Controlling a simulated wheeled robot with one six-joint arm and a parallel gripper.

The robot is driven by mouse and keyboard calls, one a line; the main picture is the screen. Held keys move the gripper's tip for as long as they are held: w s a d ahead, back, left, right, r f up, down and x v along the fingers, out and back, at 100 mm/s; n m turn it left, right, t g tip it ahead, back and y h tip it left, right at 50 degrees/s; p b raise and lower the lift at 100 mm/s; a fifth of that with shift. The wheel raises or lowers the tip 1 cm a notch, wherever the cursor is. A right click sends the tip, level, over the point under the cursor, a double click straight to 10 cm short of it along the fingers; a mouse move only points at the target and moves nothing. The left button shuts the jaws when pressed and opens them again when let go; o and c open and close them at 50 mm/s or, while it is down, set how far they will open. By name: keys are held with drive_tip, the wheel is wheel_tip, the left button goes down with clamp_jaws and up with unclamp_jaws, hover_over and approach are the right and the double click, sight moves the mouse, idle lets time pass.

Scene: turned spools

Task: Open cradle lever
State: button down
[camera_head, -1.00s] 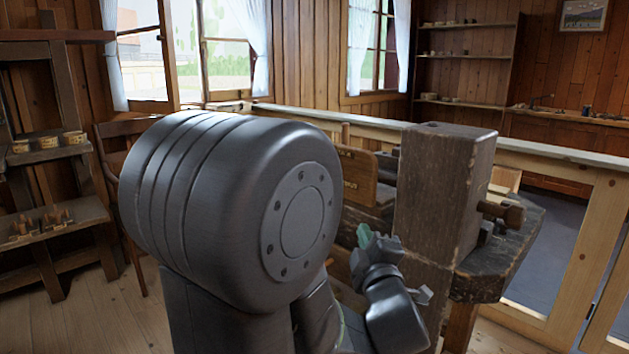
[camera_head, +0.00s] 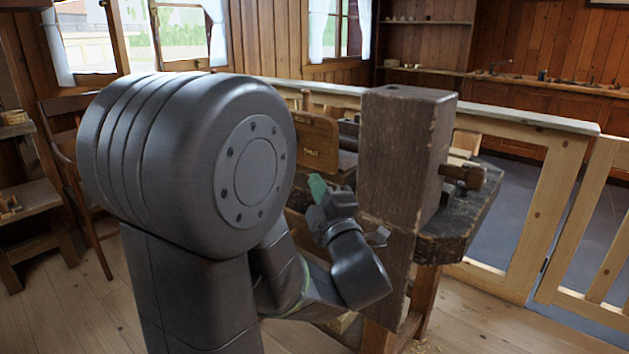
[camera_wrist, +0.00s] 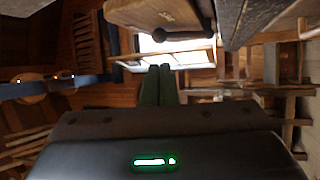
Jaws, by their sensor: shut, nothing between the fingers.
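My gripper (camera_head: 317,187) is at the near left side of a thick wooden post on the workbench, its green fingertips below a wooden board (camera_head: 316,143) with small lettering. In the wrist view my gripper (camera_wrist: 159,70) has its two dark green fingers together with nothing between them. Above them in that view hangs a lettered wooden piece (camera_wrist: 155,14). A dark rod with a rounded end (camera_wrist: 172,36) lies just under it, apart from the fingertips. It may be the cradle lever, but I cannot tell. No lever is clear in the head view, where my arm hides part of the bench.
The tall post (camera_head: 405,150) stands close to the right of my gripper. The dark bench top (camera_head: 465,235) extends behind it, with a wooden handle (camera_head: 463,174) sticking out right. A wooden railing (camera_head: 545,205) runs behind. A chair (camera_head: 75,160) stands at left.

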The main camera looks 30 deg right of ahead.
drive_tip(key=x, duration=1.2)
drive_tip(key=shift+r, duration=0.1)
drive_tip(key=w+a+r+n+g+p, duration=0.2)
drive_tip(key=w+g+p, duration=0.2)
drive_tip(key=p, duration=0.6)
drive_tip(key=w+a+r+n+g+p, duration=0.2)
drive_tip(key=w+g+p, duration=0.3)
drive_tip(key=p, duration=0.6)
drive_tip(key=shift+w+n+g, duration=0.3)
drive_tip(key=shift+w+n, duration=0.1)
drive_tip(key=shift+w, duration=0.05)
drive_tip(key=shift+w+a, duration=0.1)
drive_tip(key=shift+a, duration=0.05)
